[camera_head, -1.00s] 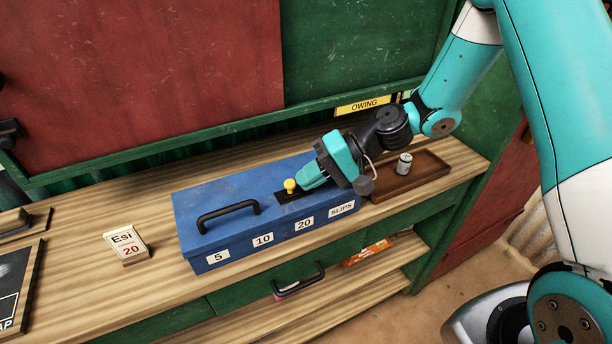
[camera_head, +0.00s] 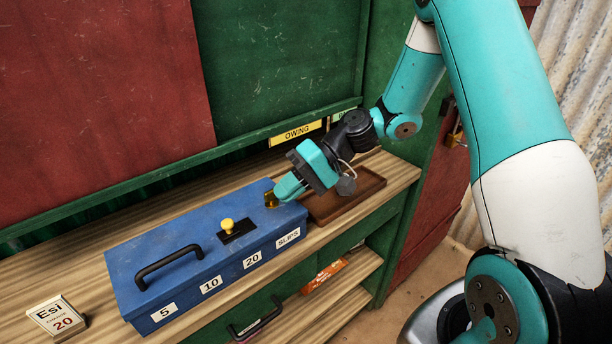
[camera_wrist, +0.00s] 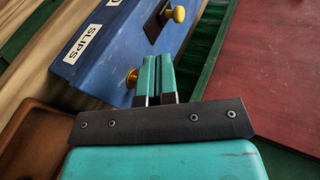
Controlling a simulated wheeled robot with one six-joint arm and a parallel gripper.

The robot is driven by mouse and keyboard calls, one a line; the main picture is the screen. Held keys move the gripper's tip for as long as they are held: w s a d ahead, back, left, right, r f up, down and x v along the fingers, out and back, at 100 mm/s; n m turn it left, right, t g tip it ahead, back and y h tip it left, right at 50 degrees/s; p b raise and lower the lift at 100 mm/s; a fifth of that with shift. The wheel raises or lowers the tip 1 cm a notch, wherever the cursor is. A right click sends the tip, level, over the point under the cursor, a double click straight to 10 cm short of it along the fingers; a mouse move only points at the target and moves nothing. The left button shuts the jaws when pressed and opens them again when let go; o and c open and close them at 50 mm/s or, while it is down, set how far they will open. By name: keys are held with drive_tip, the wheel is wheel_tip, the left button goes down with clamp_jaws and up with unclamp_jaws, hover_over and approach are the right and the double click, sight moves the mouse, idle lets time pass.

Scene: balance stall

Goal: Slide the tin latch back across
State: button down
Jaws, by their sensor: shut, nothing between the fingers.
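The tin (camera_head: 190,248) is a blue lidded box with a black carry handle (camera_head: 168,266), standing on the wooden counter. A yellow knob (camera_head: 227,225) stands on a black plate (camera_head: 240,233) on its lid; both also show in the wrist view, the knob (camera_wrist: 179,13) at the top. A brass-coloured fitting (camera_head: 271,199) sits near the tin's right end, and shows as a round knob (camera_wrist: 132,77) in the wrist view. I cannot tell which is the latch. My gripper (camera_head: 284,192) is shut and empty, close beside the brass fitting; contact is unclear.
A brown tray (camera_head: 345,203) lies right of the tin. A green wall panel (camera_head: 290,60) rises behind, with a yellow OWING label (camera_head: 297,133). A lower shelf holds an orange packet (camera_head: 324,275).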

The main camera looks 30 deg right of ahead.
drive_tip(key=v, duration=0.5)
drive_tip(key=shift+a, duration=0.1)
idle(0.3)
